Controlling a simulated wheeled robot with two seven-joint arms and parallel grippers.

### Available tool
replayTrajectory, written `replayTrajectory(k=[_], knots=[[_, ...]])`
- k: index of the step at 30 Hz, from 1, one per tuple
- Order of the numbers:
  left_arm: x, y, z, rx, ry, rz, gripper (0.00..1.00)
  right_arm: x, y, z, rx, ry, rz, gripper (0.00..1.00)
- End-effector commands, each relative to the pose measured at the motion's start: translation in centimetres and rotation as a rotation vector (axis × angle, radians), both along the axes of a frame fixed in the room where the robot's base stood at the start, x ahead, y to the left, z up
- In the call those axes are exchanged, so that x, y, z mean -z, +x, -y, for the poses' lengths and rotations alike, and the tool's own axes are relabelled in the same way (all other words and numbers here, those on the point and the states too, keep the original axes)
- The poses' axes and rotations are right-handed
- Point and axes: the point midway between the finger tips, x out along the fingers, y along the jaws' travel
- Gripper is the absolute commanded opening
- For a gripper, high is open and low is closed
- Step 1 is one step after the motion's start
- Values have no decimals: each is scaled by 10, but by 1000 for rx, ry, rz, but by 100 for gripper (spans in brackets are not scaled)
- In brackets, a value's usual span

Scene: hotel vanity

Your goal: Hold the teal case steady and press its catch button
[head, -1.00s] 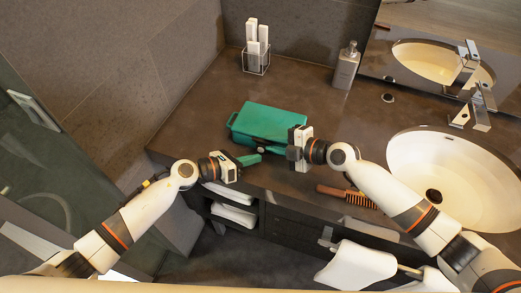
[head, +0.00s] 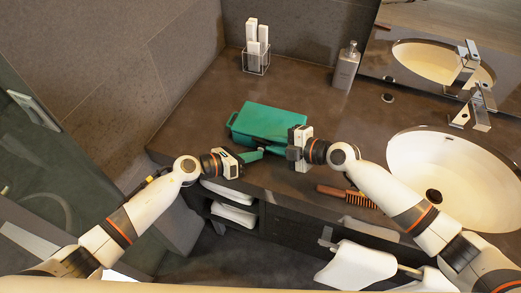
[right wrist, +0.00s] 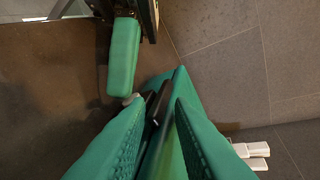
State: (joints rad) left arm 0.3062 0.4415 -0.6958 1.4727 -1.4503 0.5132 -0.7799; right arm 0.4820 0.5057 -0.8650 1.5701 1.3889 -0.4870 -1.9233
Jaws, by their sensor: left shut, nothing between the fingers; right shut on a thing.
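The teal case (head: 268,120) lies on the dark counter. My right gripper (head: 283,149) is at the case's front right corner and shut on it. In the right wrist view, the case (right wrist: 180,85) passes between the green fingers of this gripper (right wrist: 160,108). A black part shows on the case there. My left gripper (head: 262,152) is shut and empty, its green fingertips by the case's front edge. In the right wrist view, the left gripper's tip (right wrist: 124,88) is close to a small grey button (right wrist: 132,98); I cannot tell if they touch.
A brown-handled brush (head: 345,193) lies near the counter's front edge. A sink (head: 455,180) is at the right. A soap bottle (head: 346,67) and a wire holder with white items (head: 257,60) stand at the back. The counter left of the case is clear.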

Motion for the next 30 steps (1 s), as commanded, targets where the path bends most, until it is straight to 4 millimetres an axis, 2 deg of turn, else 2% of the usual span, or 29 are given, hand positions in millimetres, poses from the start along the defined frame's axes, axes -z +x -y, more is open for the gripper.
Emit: replayTrajectory(k=[1,17,30], knots=[[0,1,0,0,0,0,0,8,-3,2,-2,-11,-14,0],[0,3,1,0,-1,1,0,8,-3,2,-2,-11,-14,0],[1,-13,-4,0,0,0,0,8,-3,2,-2,-11,-14,0]])
